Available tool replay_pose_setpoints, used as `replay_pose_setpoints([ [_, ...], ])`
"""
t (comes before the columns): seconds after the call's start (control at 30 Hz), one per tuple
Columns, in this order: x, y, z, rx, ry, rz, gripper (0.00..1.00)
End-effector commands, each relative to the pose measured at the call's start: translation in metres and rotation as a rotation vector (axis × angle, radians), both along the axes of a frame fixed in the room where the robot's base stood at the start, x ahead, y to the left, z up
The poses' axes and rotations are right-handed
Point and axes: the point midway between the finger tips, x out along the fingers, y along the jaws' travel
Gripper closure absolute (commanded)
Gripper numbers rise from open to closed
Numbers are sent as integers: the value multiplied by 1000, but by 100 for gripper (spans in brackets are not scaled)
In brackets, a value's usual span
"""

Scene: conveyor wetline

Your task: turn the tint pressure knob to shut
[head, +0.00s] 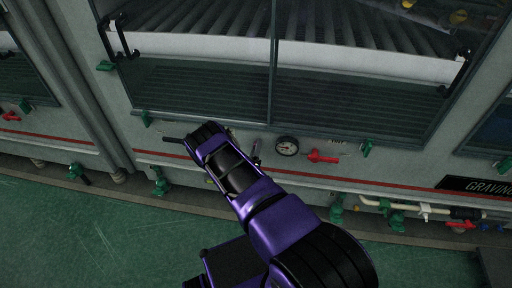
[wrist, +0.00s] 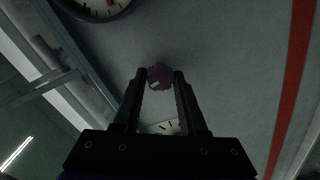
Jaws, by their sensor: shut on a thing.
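A small dark maroon knob (wrist: 160,74) sits on the grey panel in the wrist view, with a pale mark on its lower left side. My gripper (wrist: 160,76) is shut on this knob, one finger on each side. A pale dial plate with dark marks (wrist: 162,127) shows partly between the fingers; the gripper body hides the rest. In the head view my arm covers the knob and I cannot make out the fingertips. I cannot read a label for the knob or tell its setting.
A round pressure gauge (head: 287,146) is on the panel; it also shows at the wrist view's top left (wrist: 97,6). A red valve handle (head: 322,157) is to its right. Green fittings (head: 160,181) line the lower front. Glass doors (head: 200,85) are above; green floor (head: 110,235) is clear.

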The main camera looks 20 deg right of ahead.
Motion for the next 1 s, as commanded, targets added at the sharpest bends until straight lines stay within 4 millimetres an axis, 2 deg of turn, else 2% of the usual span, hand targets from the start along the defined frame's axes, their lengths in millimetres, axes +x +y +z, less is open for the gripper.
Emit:
replay_pose_setpoints([
  [0.4, -1, 1, -1, 161, -105, 1, 100],
  [0.97, -1, 1, -1, 185, -122, 1, 100],
  [1.0, -1, 1, -1, 185, -122, 1, 53],
])
